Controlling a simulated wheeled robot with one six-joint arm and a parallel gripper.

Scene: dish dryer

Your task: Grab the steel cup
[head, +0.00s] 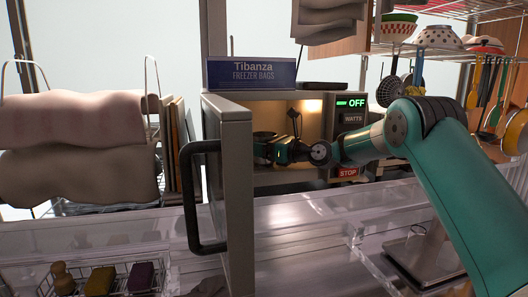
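My arm reaches from the right into an open microwave (335,100). My gripper (262,150) is inside its lit cavity, near the left side and partly cut off from view by the open door (237,190). The fingers are small and dark, so I cannot tell whether they are open or shut, or whether they hold anything. I cannot make out a steel cup anywhere in the head view. The left part of the cavity is hidden behind the door.
The microwave door with its black handle (193,197) stands open toward me. A freezer bags box (250,73) lies on top. Utensils and bowls (440,36) are at right.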

